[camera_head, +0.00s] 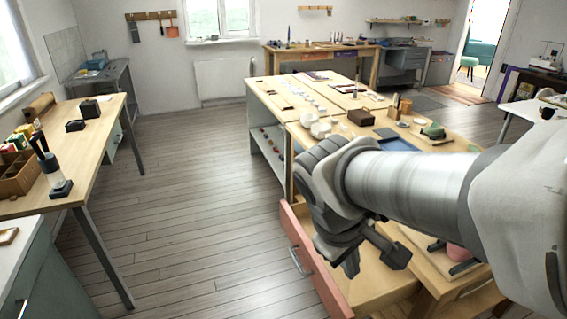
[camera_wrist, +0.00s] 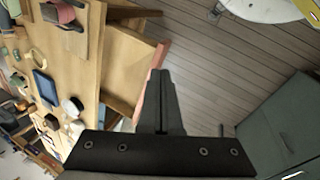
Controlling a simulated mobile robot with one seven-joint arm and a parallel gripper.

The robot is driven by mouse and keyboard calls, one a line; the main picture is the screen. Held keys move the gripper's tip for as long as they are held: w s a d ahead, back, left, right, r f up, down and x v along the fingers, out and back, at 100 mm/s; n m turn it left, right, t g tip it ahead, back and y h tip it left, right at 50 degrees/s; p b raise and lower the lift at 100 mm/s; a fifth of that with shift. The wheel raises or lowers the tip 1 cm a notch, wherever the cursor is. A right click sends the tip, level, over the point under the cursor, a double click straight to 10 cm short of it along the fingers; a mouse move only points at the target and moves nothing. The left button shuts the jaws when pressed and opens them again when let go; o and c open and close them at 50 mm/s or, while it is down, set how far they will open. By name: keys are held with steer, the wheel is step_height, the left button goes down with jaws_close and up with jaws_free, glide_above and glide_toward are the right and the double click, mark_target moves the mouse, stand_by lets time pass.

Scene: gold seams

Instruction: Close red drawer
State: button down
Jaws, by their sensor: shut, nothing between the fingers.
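The red drawer (camera_head: 312,262) stands pulled out from the wooden workbench, its red front facing the floor on the left and a metal handle (camera_head: 300,262) on that front. Its pale wooden inside is partly hidden behind my arm. In the wrist view, the drawer's red front (camera_wrist: 158,62) shows as a narrow edge beside my fingers. My gripper (camera_head: 375,262) hangs over the open drawer; its fingers (camera_wrist: 160,100) are shut together with nothing between them. I cannot tell whether they touch the drawer.
The workbench top (camera_head: 330,75) holds white cups, a dark box (camera_head: 361,117) and a blue tray (camera_head: 396,140). Another wooden table (camera_head: 95,125) stands at the left with a coffee maker on it. The plank floor (camera_head: 190,200) between them is clear.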

steer(key=w+a+f+n+h+b, duration=0.25)
steer(key=f+n+b, duration=0.25)
steer(key=f, duration=0.5)
steer(key=w+a+f+n+h+b, duration=0.1)
steer(key=w+a+f+n+b, duration=0.3)
steer(key=f, duration=0.7)
steer(key=w+a+f+n+h+b, duration=0.25)
steer(key=f+n+b, duration=0.3)
steer(key=f, duration=0.45)
steer(key=b, duration=0.4)
glide_toward(336, 317)
steer(key=shift+n+y, duration=0.25)
steer(key=shift+y, duration=0.05)
steer(key=shift+x, duration=3.05)
steer(key=shift+r, duration=0.1)
steer(key=w+d, duration=0.2)
steer(key=d, duration=0.7)
steer(key=w+d, duration=0.3)
steer(key=d, duration=0.6)
steer(key=w+d, duration=0.2)
steer(key=d, duration=0.8)
steer(key=shift+w, duration=0.25)
steer(key=shift+d+r, duration=0.1)
steer(key=shift+d, duration=0.15)
